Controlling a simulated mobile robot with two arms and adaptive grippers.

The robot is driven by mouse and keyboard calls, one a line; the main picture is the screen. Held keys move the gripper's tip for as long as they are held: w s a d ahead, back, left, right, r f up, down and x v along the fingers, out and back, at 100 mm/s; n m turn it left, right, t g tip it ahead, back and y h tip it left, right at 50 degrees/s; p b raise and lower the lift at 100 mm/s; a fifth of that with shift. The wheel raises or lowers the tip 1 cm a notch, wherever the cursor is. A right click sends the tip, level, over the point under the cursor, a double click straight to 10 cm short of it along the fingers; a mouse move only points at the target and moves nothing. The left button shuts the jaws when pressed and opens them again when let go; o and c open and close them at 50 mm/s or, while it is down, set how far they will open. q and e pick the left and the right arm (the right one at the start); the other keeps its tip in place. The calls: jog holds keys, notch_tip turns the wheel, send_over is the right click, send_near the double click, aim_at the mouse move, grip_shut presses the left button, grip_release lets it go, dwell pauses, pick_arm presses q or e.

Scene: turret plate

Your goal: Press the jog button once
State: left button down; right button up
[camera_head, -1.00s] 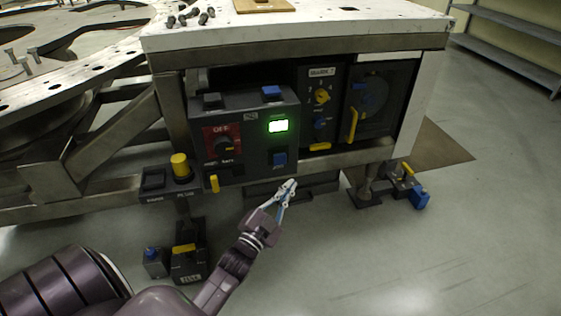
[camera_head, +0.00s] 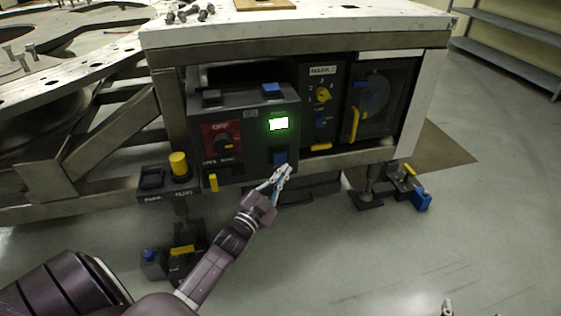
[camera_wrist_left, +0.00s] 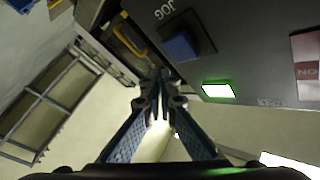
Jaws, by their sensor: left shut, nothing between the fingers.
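The jog button is a blue square button (camera_head: 280,157) low on the dark control box, under the lit green display. In the left wrist view the blue jog button (camera_wrist_left: 181,46) sits beside the white word JOG. My left gripper (camera_head: 284,171) is shut and empty, its tips just at the button's lower right edge and partly over it in the head view. In the wrist view its closed fingertips (camera_wrist_left: 156,76) point at the panel, just beside the button. I cannot tell whether they touch. A small tip at the bottom right (camera_head: 447,308) looks like my right gripper.
A yellow plunger (camera_head: 180,164) stands to the left. The floor in front is mostly clear.

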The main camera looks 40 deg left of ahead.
aim_at(280, 158)
pick_arm(q)
jog(key=shift+w+a, duration=0.7)
jog(key=shift+a, duration=0.1)
pick_arm(e)
jog(key=shift+w+a+r+t+y, duration=0.1)
jog(key=shift+w+r+t, duration=0.15)
jog(key=shift+r, duration=0.2)
jog(key=shift+w+a+r+t+y, duration=0.15)
jog(key=shift+r+t, duration=0.15)
jog(key=shift+r, duration=0.2)
jog(key=shift+w+a+r+t+y, duration=0.15)
jog(key=shift+r+t, duration=0.1)
jog(key=shift+r, duration=0.2)
pick_arm(q)
jog(key=shift+w+a, duration=0.25)
jog(key=shift+a, duration=0.1)
